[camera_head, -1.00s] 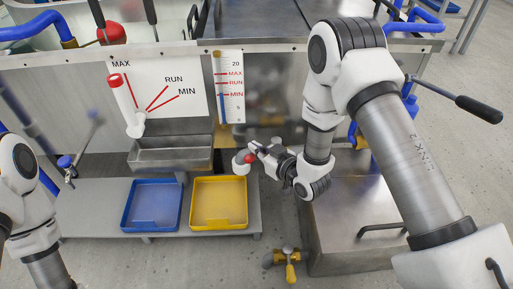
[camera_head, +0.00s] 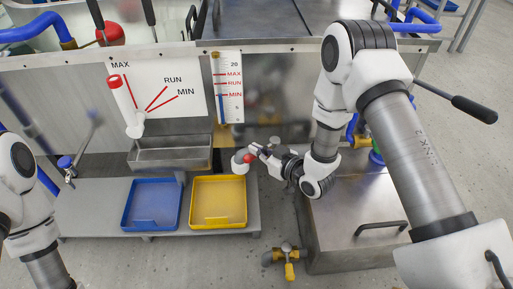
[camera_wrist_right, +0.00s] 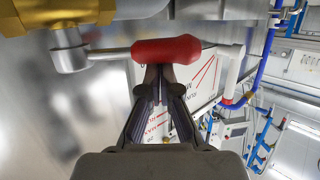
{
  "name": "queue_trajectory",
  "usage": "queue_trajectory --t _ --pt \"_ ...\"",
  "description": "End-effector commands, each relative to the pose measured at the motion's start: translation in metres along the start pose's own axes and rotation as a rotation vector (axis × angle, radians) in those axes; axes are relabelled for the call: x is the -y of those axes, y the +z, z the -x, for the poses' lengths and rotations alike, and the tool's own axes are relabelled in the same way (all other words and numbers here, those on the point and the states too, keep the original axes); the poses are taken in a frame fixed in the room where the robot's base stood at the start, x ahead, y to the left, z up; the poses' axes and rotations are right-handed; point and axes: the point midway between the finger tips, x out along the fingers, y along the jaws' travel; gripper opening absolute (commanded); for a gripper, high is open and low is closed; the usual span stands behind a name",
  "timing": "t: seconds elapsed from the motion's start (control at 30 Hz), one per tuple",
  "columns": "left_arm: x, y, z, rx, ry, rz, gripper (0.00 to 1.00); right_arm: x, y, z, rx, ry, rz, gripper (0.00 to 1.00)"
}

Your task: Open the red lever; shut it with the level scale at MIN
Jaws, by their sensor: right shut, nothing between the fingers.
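The red lever (camera_head: 249,158) shows as a small red grip by a grey fitting, just right of the yellow tray. In the right wrist view the lever's red grip (camera_wrist_right: 167,50) lies crosswise on a metal arm. My right gripper (camera_head: 257,150) is shut and empty, its fingertips right at the grip; in the wrist view the fingertips (camera_wrist_right: 163,72) touch or nearly touch its side. I cannot tell which. The level scale (camera_head: 229,88) has MAX, RUN and MIN marks; its blue column ends about at MIN. My left gripper is out of view.
A white handle (camera_head: 123,95) stands at MAX on a MAX/RUN/MIN panel (camera_head: 167,80). A blue tray (camera_head: 127,218) and a yellow tray (camera_head: 220,227) sit on the grey shelf (camera_head: 90,215).

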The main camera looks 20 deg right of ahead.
Motion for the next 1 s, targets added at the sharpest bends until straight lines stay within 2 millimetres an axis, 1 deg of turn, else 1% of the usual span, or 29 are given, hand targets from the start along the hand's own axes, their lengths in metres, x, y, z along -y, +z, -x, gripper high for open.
queue_trajectory --t 0.23,0.37,0.57,0.83,1.0 --pt "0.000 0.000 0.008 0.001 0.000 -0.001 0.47 -0.001 -0.001 0.004 0.000 -0.044 0.011 0.00" --pt "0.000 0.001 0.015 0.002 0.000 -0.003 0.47 -0.002 0.000 0.009 0.002 -0.090 0.022 0.00" --pt "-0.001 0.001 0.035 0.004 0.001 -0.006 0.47 -0.005 0.000 0.020 0.002 -0.219 0.056 0.00" --pt "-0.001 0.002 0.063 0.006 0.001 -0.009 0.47 -0.014 0.005 0.037 0.003 -0.462 0.122 0.00" --pt "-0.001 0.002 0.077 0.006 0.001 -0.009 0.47 -0.019 0.009 0.047 0.004 -0.458 0.117 0.00"
